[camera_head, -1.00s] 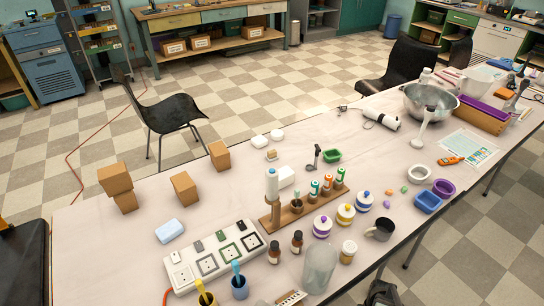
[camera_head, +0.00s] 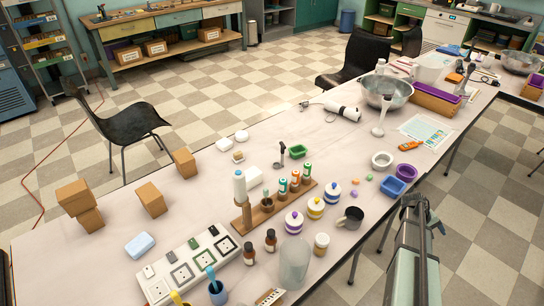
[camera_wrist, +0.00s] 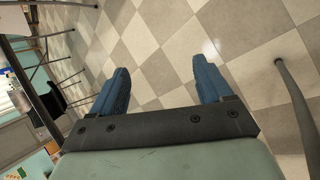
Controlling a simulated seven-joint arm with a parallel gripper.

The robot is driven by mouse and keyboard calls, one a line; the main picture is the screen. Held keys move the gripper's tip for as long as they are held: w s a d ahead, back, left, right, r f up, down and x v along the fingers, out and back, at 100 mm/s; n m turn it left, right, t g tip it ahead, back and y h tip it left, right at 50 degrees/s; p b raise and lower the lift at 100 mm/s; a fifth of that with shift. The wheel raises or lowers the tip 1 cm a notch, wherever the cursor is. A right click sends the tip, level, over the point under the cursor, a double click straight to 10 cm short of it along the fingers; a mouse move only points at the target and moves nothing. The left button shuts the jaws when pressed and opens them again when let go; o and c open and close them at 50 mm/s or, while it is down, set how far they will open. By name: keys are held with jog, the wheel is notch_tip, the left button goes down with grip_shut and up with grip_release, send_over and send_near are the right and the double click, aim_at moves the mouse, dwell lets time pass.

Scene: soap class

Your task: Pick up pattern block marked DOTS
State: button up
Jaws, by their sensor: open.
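A white pattern board (camera_head: 196,272) lies at the table's front left, with several dark square outlines on it. The markings are too small to read, so I cannot tell which one is DOTS. My gripper (camera_head: 414,204) is off the table's front edge at the right, far from the board. In the wrist view my gripper (camera_wrist: 163,82) has its two blue fingers wide apart, with only floor between them.
Cardboard boxes (camera_head: 151,199) stand at the left. The table's left middle is fairly clear.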

jog(key=w+d+r+n+t+h, duration=0.1)
jog(key=w+d+r+h, duration=0.15)
jog(key=w+r, duration=0.4)
jog(key=w+d+r+n+h, duration=0.1)
jog(key=w+r+h, duration=0.25)
jog(key=r, duration=0.55)
notch_tip(320, 180, up, 12)
jog(key=r+n+y, duration=0.1)
jog(key=n+y, duration=0.3)
jog(key=y, duration=0.9)
send_over(238, 153)
notch_tip(238, 153, down, 14)
jog(key=shift+w+f, duration=0.1)
jog(key=shift+w, duration=0.05)
